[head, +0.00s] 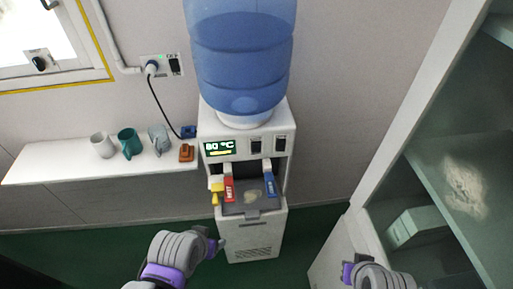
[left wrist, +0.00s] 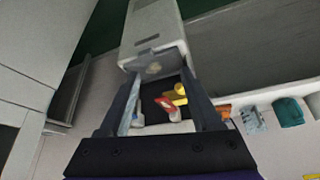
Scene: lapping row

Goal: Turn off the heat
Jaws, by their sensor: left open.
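The white water dispenser (head: 262,232) stands against the wall with a blue bottle (head: 240,55) on top. Its lit display (head: 220,147) reads 80 °C. Right of the display are two dark rocker switches, a left one (head: 256,146) and a right one (head: 280,144); their positions are too small to tell. Below hang a red tap (head: 229,188) and a blue tap (head: 270,185). My left gripper (head: 216,244) is open and empty, in front of the dispenser's lower left. In the left wrist view, the red tap (left wrist: 168,106) shows between its fingers. My right gripper (head: 349,272) is partly visible at bottom right.
A yellow piece (head: 216,192) sits beside the red tap. A white shelf (head: 50,168) at left bears cups and small blocks. A wall socket with a switch (head: 174,64) holds a plug and black cord. An open cabinet (head: 440,150) stands at right.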

